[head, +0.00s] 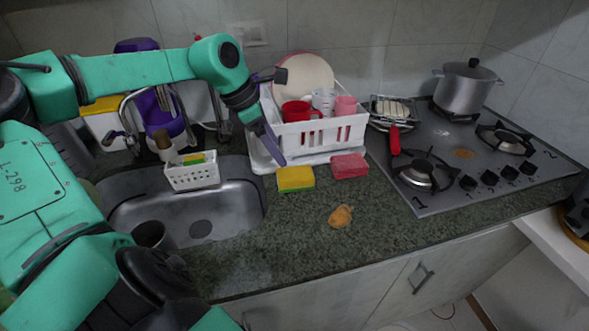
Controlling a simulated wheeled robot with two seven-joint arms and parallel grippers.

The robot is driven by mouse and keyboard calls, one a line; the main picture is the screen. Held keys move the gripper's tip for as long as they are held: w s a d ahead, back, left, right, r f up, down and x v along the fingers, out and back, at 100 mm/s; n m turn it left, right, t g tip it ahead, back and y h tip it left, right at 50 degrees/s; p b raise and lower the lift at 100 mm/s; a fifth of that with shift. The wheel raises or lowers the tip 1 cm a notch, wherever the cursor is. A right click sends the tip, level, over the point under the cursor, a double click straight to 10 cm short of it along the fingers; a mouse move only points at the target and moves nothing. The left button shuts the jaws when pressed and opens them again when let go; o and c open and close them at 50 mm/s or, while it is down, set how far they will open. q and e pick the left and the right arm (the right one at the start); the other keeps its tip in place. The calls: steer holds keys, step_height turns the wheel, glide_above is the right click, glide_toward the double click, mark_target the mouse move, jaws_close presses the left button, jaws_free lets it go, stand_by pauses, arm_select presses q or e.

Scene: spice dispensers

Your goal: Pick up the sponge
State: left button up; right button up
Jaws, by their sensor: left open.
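A yellow sponge with a green edge (295,180) lies on the dark granite counter in front of the white dish rack. A pink-red sponge (349,166) lies just to its right. My left gripper (283,119) reaches in from the left, open and empty, with its fingers spread in front of the dish rack. Its lower purple finger ends just above and left of the yellow sponge, apparently apart from it. My right gripper is not in view.
The white dish rack (312,138) holds cups and a plate behind the sponges. A metal sink (230,205) with a white basket (193,175) is at left. A gas stove (460,160) is at right. An orange-brown item (340,216) lies on the otherwise clear front counter.

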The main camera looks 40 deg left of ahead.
mark_target(295, 173)
arm_select(q)
steer(key=x, duration=0.4)
steer(key=shift+s+d+p, duration=0.15)
steer(key=shift+d+p, duration=0.1)
steer(key=shift+p, duration=0.05)
steer(key=p+x, duration=0.1)
steer(key=x, duration=0.4)
steer(key=shift+w+f, duration=0.25)
steer(key=shift+w, duration=0.05)
steer(key=shift+w+f, duration=0.15)
steer(key=shift+f, duration=0.15)
steer(key=shift+w+f, duration=0.15)
steer(key=c, duration=1)
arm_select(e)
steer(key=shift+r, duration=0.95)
